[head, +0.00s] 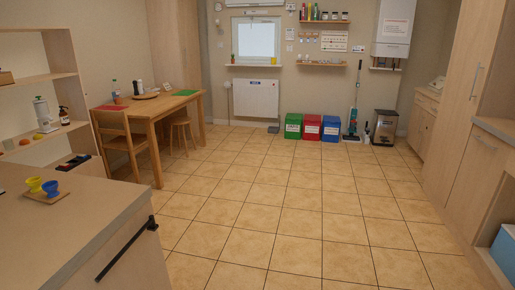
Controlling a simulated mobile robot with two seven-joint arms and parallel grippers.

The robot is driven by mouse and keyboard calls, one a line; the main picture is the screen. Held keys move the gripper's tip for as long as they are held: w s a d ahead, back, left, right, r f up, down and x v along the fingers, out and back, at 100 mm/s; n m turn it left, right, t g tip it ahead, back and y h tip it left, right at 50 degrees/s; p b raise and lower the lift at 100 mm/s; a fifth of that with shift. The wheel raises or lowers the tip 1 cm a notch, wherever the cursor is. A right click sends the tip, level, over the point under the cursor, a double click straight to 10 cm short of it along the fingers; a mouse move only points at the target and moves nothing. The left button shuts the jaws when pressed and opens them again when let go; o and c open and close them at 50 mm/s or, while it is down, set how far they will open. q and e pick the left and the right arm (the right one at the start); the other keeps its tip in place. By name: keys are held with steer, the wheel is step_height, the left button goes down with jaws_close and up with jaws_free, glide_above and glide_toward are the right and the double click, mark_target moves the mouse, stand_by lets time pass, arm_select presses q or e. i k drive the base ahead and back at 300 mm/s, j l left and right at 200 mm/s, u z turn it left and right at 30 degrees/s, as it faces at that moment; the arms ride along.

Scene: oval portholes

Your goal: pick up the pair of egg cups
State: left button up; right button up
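A yellow egg cup (34,184) and a blue egg cup (51,188) stand upright side by side on a small wooden board (43,197). The board lies on the grey counter top at the lower left of the head view. Neither of my grippers shows in the head view.
The counter (70,228) has a dark bar handle (128,247) on its front. The tiled floor (280,215) is clear through the middle. A wooden table (160,105) with a chair (122,138) and stool stands beyond. Tall cabinets (468,100) line the right.

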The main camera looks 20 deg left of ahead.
mark_target(49, 192)
steer(key=i+u, duration=0.25)
steer(key=u, duration=0.15)
steer(key=i+l+u, duration=0.15)
steer(key=u, duration=0.25)
steer(key=i+l+u, duration=0.2)
steer(key=u, duration=0.2)
steer(key=i+l+u, duration=0.15)
steer(key=u, duration=0.25)
steer(key=i+l+u, duration=0.2)
steer(key=u, duration=0.25)
steer(key=i+l+u, duration=0.15)
steer(key=l+u, duration=0.25)
steer(key=i+l+u, duration=0.1)
steer(key=u, duration=0.35)
steer(key=l+u, duration=0.4)
